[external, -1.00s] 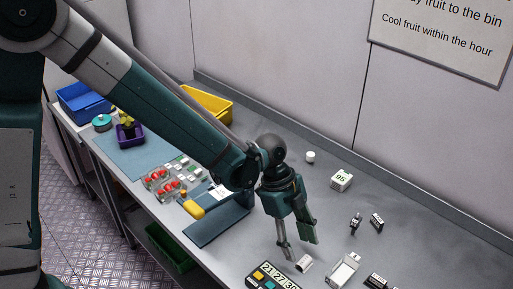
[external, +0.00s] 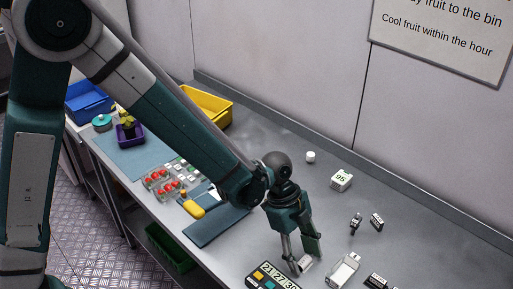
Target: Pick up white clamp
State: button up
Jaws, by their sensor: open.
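My gripper (external: 307,262) points down at the front part of the bench, its two fingers apart. A small whitish piece (external: 304,265) lies on the bench between and just below the fingertips; it may be the white clamp, but it is too small and partly covered to be sure. I cannot tell whether the fingers touch it.
The bench (external: 265,140) behind the gripper is mostly clear.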

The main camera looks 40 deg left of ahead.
aim_at(301, 254)
jog(key=shift+c, duration=0.2)
dwell(0.4)
jog(key=c, duration=0.7)
jog(key=shift+r, duration=0.15)
jog(key=shift+r+p, duration=0.35)
jog(key=shift+r, duration=4.45)
